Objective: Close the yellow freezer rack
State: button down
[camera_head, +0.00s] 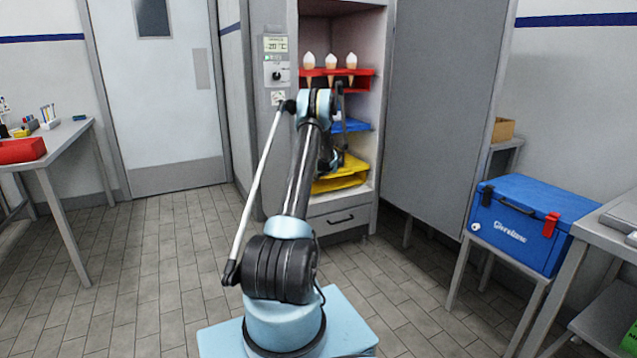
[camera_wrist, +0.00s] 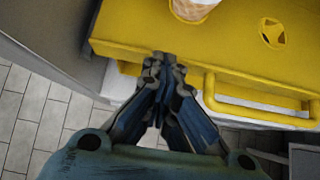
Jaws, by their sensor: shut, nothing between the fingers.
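The yellow freezer rack (camera_head: 347,178) is the lowest coloured rack in the freezer, partly hidden behind my arm in the head view. In the wrist view the rack (camera_wrist: 215,66) fills the upper part, with a flat top, a round hole at the right and a yellow handle (camera_wrist: 262,113) along its front. A cone (camera_wrist: 194,9) sits in it at the top edge. My gripper (camera_wrist: 163,62) is shut and empty. Its fingertips overlap the rack's front edge, left of the handle; I cannot tell whether they touch.
A red rack (camera_head: 365,76) with three cones is above, and a blue rack (camera_head: 352,125) is between. The grey freezer door (camera_head: 440,110) stands open at the right. A blue cool box (camera_head: 530,220) is farther right. The floor left of my arm is clear.

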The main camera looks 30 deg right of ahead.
jog(key=shift+w, duration=0.95)
jog(key=shift+s, duration=0.1)
jog(key=s+f+v, duration=0.2)
jog(key=v, duration=1)
jog(key=shift+s+r, duration=0.2)
